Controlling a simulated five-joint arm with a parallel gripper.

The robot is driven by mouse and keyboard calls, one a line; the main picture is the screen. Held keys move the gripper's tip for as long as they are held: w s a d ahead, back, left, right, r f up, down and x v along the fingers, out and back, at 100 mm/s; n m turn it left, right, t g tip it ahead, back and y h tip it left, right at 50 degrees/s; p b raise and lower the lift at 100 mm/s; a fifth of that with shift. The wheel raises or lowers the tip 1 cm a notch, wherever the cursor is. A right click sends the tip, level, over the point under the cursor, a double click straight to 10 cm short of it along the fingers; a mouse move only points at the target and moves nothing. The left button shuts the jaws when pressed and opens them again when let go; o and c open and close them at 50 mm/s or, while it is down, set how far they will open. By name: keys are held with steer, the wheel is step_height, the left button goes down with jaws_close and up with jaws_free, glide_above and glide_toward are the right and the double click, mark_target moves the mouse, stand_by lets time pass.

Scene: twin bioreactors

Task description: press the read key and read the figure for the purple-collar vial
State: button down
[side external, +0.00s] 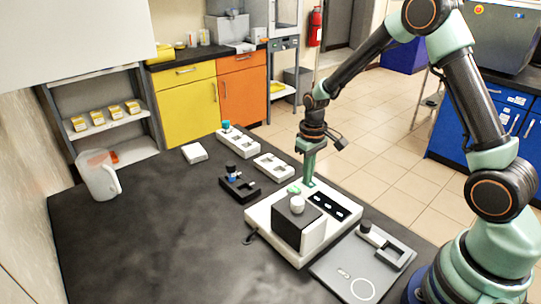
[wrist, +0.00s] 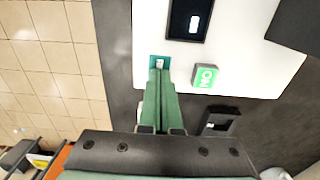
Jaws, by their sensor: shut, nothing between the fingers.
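The white instrument (side external: 262,216) stands on the dark bench, with a black block (side external: 292,230) and a white-topped round piece (side external: 297,204) on it. Its black display panel (side external: 328,206) has small lit windows; the wrist view shows one (wrist: 194,24), its figure too small to read. My gripper (side external: 308,184) points down, shut and empty, at the instrument's back edge. In the wrist view its fingertips (wrist: 159,66) overlap a teal key (wrist: 160,60); whether it is pressed I cannot tell. A green lettered block (wrist: 206,77) is beside it. I cannot make out a purple collar.
A black holder (side external: 239,187) with a blue-banded vial (side external: 231,172) stands left of the instrument. White racks (side external: 273,167) lie behind it. A grey plate (side external: 340,272) with a black-capped piece is at front right. A clear jug (side external: 98,175) stands far left; the bench's left front is clear.

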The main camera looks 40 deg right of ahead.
step_height(320, 180, up, 14)
stand_by(0.6)
stand_by(0.5)
step_height(320, 180, up, 7)
steer(key=t, duration=0.3)
glide_above(317, 199)
steer(key=s+a+t, duration=0.2)
steer(key=s, duration=0.6)
steer(key=shift+a+r, duration=0.2)
steer(key=shift+a, duration=0.1)
stand_by(1.4)
